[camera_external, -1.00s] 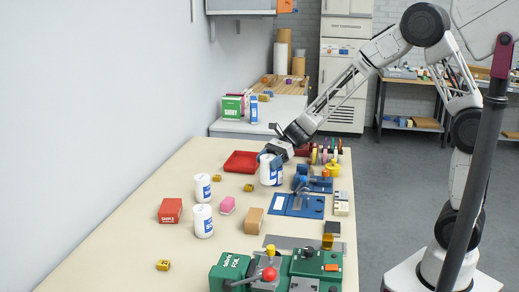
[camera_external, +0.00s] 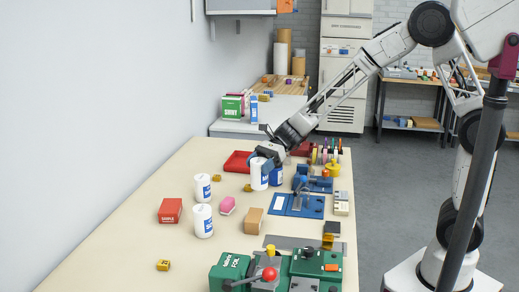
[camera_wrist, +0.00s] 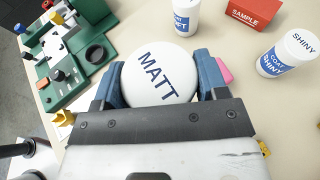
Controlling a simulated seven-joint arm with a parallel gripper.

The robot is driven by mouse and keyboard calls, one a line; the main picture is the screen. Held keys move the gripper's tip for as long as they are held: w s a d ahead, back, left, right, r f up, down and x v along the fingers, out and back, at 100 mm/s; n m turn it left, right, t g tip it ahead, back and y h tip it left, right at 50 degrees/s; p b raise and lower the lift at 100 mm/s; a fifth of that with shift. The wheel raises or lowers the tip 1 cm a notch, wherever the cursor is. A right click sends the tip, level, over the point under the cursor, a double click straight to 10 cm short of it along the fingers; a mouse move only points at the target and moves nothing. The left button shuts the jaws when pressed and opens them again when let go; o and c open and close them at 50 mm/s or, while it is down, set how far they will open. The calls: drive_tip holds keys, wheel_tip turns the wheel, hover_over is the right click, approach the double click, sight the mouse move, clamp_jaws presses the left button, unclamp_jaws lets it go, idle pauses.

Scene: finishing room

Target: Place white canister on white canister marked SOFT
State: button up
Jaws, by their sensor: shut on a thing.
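My gripper (camera_external: 264,157) is shut on a white canister (camera_external: 258,180), whose lid reads MATT in the wrist view (camera_wrist: 158,78). The canister looks upright between the blue fingers; I cannot tell its height above the table. The white canister marked SOFT (camera_wrist: 186,18) stands upright, apart from my gripper, at the top of the wrist view, its label partly cut off. In the external view it is the nearer of the two left canisters (camera_external: 203,221), with a clear lid. The canister marked SHINY (camera_wrist: 287,55) stands behind it (camera_external: 202,187).
A red SAMPLE box (camera_external: 170,211), a pink block (camera_external: 228,205) and a tan block (camera_external: 253,221) stand around the SOFT canister. A green machine (camera_external: 231,271) fills the near right; the near left table is mostly free.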

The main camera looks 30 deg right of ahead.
drive_tip(key=s+a+r+n+g, duration=0.1)
drive_tip(key=s+a+r, duration=0.2)
drive_tip(key=s+a, duration=0.7)
drive_tip(key=shift+a+r, duration=0.15)
drive_tip(key=shift+r, duration=0.15)
drive_tip(key=shift+w+a, duration=0.1)
drive_tip(key=shift+w, duration=0.1)
drive_tip(key=w+a+f, duration=0.1)
drive_tip(key=w+a, duration=0.8)
drive_tip(key=a, duration=0.2)
drive_tip(key=shift+w+a+f, duration=0.15)
drive_tip(key=shift+w+f, duration=0.05)
drive_tip(key=shift+w, duration=0.1)
drive_tip(key=shift+w+a+f, duration=0.15)
drive_tip(key=shift+a+f, duration=0.05)
drive_tip(key=shift+f, duration=0.7)
drive_tip(key=shift+w+a+f, duration=0.15)
drive_tip(key=shift+f, duration=0.75)
drive_tip(key=shift+f, duration=0.1)
